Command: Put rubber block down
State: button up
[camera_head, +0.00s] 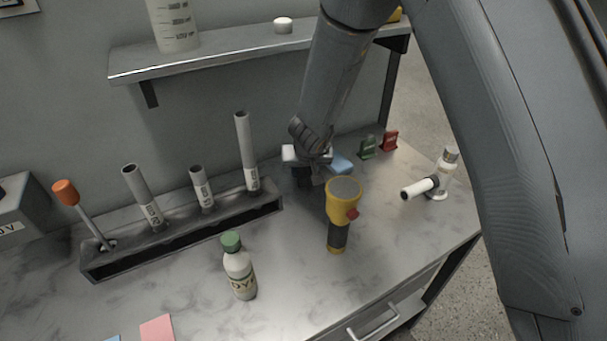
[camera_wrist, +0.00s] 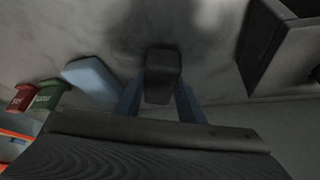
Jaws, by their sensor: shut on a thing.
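A dark block, which I take for the rubber block (camera_wrist: 162,70), is between the two fingers of my gripper (camera_wrist: 160,100) in the wrist view. My gripper is shut on it. In the head view my gripper (camera_head: 308,170) is low over the back of the table, just right of the rack. The block (camera_head: 301,178) shows there only as a small dark patch, mostly hidden by my gripper. I cannot tell whether it touches the tabletop. A dark shadow lies close to it in the wrist view.
A blue block (camera_head: 341,164) lies just right of my gripper. Beyond it are green (camera_head: 368,146) and red (camera_head: 390,140) items. The tube rack (camera_head: 180,237) is at left, a yellow flashlight (camera_head: 342,205) in front. A shelf (camera_head: 225,57) hangs above.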

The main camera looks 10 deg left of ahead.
jog(key=shift+f, duration=0.1)
jog(key=o, duration=0.9)
jog(key=shift+o, duration=0.2)
jog(key=p+v, duration=0.5)
jog(key=v, duration=0.7)
jog(key=shift+d, duration=0.15)
jog(key=s+d+r, duration=0.3)
jog(key=d+r, duration=0.3)
jog(key=d, duration=0.4)
jog(key=s+d+r+m+g+h, duration=0.1)
jog(key=s+d+r+m+g, duration=0.1)
jog(key=s+d, duration=1.3)
jog(key=d+r+g, duration=0.1)
jog(key=d, duration=0.1)
jog(key=shift+s+d+r+m, duration=0.2)
jog(key=shift+s+d+m, duration=0.05)
jog(key=shift+d+m, duration=0.15)
